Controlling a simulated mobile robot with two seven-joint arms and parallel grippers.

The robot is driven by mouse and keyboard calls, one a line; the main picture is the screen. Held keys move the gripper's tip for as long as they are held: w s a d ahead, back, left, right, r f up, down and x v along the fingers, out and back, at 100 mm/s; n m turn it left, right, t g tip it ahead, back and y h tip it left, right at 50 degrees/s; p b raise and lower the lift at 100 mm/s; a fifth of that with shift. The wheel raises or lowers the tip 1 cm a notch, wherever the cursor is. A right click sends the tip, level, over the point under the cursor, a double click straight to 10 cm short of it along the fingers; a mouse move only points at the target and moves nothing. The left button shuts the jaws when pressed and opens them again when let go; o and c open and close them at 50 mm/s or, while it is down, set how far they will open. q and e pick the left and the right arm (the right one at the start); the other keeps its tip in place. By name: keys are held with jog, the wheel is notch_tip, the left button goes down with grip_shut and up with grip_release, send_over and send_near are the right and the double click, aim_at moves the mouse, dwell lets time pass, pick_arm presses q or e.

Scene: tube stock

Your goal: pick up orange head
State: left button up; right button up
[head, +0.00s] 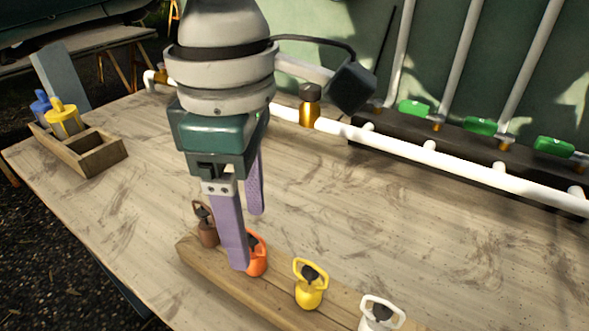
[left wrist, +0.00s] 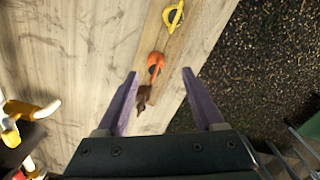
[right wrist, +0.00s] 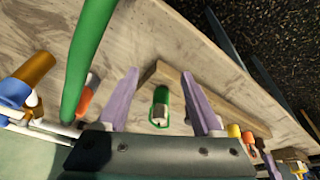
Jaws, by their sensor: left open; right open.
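The orange head (head: 257,262) sits on a wooden strip (head: 205,262), partly hidden by my left gripper's near finger. My left gripper (head: 247,238) is open and points down over the strip, its purple fingers around the orange head's area. In the left wrist view the orange head (left wrist: 155,62) shows between the fingertips (left wrist: 160,73), with nothing gripped. A brown head (head: 205,225) stands just left of it, and a yellow head (head: 309,287) to its right. My right gripper (right wrist: 161,73) is open, out of the head view; a green part (right wrist: 160,100) shows between its fingers.
A white head (head: 380,314) stands farther along the strip. A wooden box (head: 95,158) with blue and yellow heads is at the left. A white pipe (head: 420,146) with green-handled valves (head: 480,126) runs along the back. The table between pipe and strip is bare.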

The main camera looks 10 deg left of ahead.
aim_at(250, 230)
pick_arm(q)
jog(key=f, duration=0.5)
jog(key=shift+w+a+f, duration=0.1)
jog(key=shift+w+f, duration=0.1)
jog(key=shift+w, duration=0.15)
grip_shut()
